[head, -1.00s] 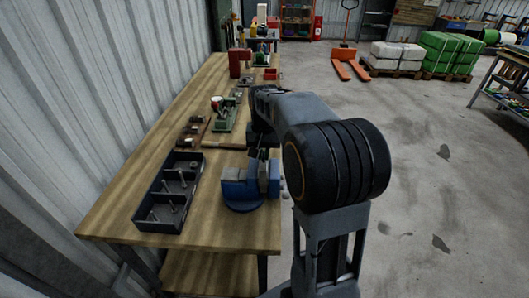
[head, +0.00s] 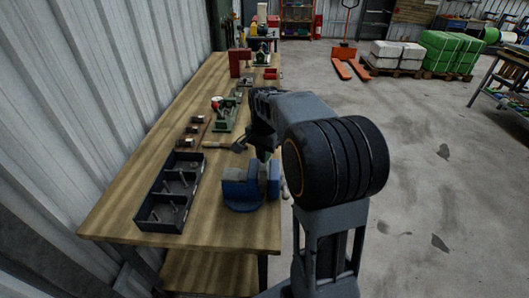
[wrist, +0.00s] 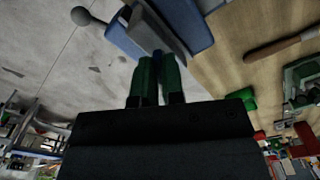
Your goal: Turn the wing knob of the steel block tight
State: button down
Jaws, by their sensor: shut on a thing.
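The steel block (wrist: 158,22) is a grey piece at the blue vise (wrist: 198,20) in the wrist view. The blue vise also shows at the front of the workbench in the head view (head: 240,196). My gripper (wrist: 158,58) has two green fingers close together, pointing at the block. They are shut on a small dark blue part at the block, which I take to be the wing knob (wrist: 157,53). Most of the knob is hidden between the fingertips. In the head view my gripper (head: 264,155) is just above the vise, and the knob cannot be made out.
A dark divided tray (head: 170,192) with pins lies left of the vise. A wooden-handled tool (head: 216,145), a green fixture (head: 225,118) and a red stand (head: 240,63) are farther back. The wall borders the bench on the left; open floor lies right.

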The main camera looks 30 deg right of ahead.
jog(key=m, duration=0.4)
jog(key=shift+m, duration=0.3)
jog(key=m+p, duration=0.1)
jog(key=m, duration=0.3)
jog(key=shift+m, duration=0.3)
jog(key=m, duration=0.4)
jog(key=shift+m, duration=0.3)
jog(key=shift+f+m+p, duration=0.1)
jog(key=shift+m+p, duration=0.2)
jog(key=shift+m, duration=1.8)
jog(key=c, duration=1.4)
grip_release()
jog(key=shift+s+d, duration=0.1)
jog(key=shift+c, duration=0.2)
jog(key=shift+o, duration=1.1)
